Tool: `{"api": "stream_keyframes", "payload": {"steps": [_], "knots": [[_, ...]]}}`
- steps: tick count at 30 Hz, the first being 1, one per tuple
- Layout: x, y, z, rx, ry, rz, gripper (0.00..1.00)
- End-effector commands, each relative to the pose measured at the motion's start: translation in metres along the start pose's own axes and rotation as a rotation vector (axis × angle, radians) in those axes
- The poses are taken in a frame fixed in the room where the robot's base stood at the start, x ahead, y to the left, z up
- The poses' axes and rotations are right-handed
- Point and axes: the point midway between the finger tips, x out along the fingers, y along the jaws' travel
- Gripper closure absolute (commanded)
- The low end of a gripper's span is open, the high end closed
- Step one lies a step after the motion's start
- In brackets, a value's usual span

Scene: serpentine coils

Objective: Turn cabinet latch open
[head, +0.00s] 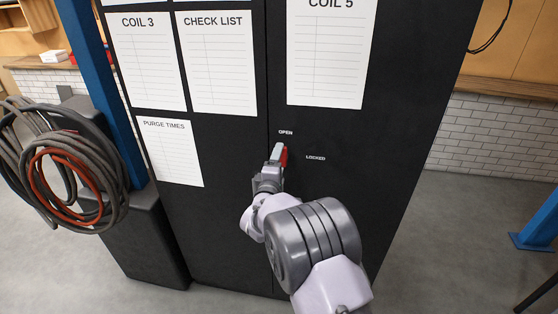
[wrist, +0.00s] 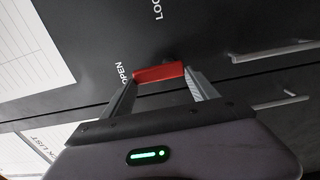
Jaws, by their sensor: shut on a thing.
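The cabinet latch is a small red handle (head: 284,157) on the black cabinet front, just below the word OPEN and left of the word LOCKED. In the head view it looks roughly upright, its upper end close to OPEN, and my gripper partly hides it. My gripper (head: 277,153) is at the latch. In the wrist view the red handle (wrist: 158,73) lies between the two fingertips of my gripper (wrist: 160,79), one at each end, and the jaws are shut on it. OPEN is beside the left fingertip there.
The black cabinet (head: 395,110) carries several paper sheets, including the check list (head: 216,65). Long metal door handles (wrist: 275,52) show at the right of the wrist view. Coiled hoses (head: 60,165) and a blue post (head: 100,90) stand left.

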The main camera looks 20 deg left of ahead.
Motion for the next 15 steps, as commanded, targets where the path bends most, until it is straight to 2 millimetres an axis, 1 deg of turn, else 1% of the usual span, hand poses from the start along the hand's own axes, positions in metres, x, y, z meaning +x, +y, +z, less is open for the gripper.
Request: {"api": "stream_keyframes", "payload": {"steps": [10,11,12,14,15], "knots": [[-0.0001,-0.0005,0.0001,-0.006,0.0,0.0,1.0],[-0.0001,-0.0005,0.0001,-0.006,0.0,0.0,0.3],[-0.0001,-0.0004,0.0001,-0.006,0.0,0.0,0.22],[-0.0001,-0.0004,0.0001,-0.005,0.0,0.0,0.1],[-0.0001,-0.0003,0.0001,-0.005,0.0,0.0,0.1]]}}
